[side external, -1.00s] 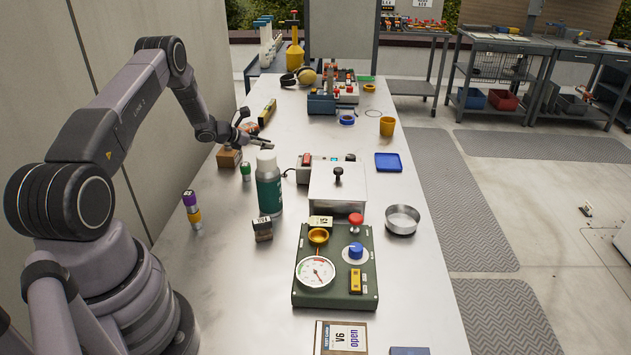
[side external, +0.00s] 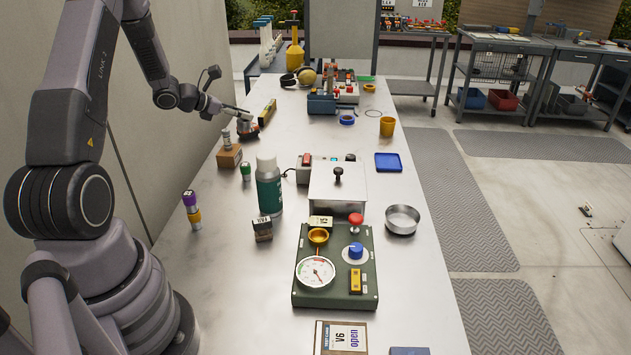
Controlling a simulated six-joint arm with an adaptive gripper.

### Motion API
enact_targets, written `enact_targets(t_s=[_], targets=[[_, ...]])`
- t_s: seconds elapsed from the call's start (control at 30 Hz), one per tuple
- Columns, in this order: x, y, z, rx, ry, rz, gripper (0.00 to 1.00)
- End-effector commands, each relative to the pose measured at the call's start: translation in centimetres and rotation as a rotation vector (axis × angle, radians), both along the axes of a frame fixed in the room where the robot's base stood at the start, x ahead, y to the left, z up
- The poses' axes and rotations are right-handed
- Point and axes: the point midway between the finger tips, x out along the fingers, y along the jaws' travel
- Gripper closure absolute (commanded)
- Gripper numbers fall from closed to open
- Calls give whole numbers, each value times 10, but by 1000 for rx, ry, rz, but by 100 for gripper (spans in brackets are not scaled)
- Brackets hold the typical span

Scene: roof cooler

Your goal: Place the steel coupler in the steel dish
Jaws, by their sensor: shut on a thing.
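My gripper (side external: 243,113) is above the far left part of the bench, beyond the wooden block (side external: 229,158). It is shut on a small grey piece at its fingertips, which looks like the steel coupler (side external: 245,118); the fingers partly hide it. A grey metal cylinder (side external: 227,138) shows upright over the wooden block, apart from my fingertips. The steel dish (side external: 402,220) is a round, shallow, shiny bowl near the right edge of the bench. It looks empty, and my gripper is far from it, to the upper left.
An orange-and-black item (side external: 246,131) lies under my gripper.

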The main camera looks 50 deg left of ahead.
Motion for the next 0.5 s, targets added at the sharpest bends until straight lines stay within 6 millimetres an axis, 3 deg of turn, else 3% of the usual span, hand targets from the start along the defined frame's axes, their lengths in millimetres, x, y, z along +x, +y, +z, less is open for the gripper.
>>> enact_targets(t_s=[0.17,0.37,0.5], targets=[[2,-3,31,2,-1,-7,100],[22,-42,29,-2,-3,-78,100],[37,-80,29,-4,-4,-144,100]])
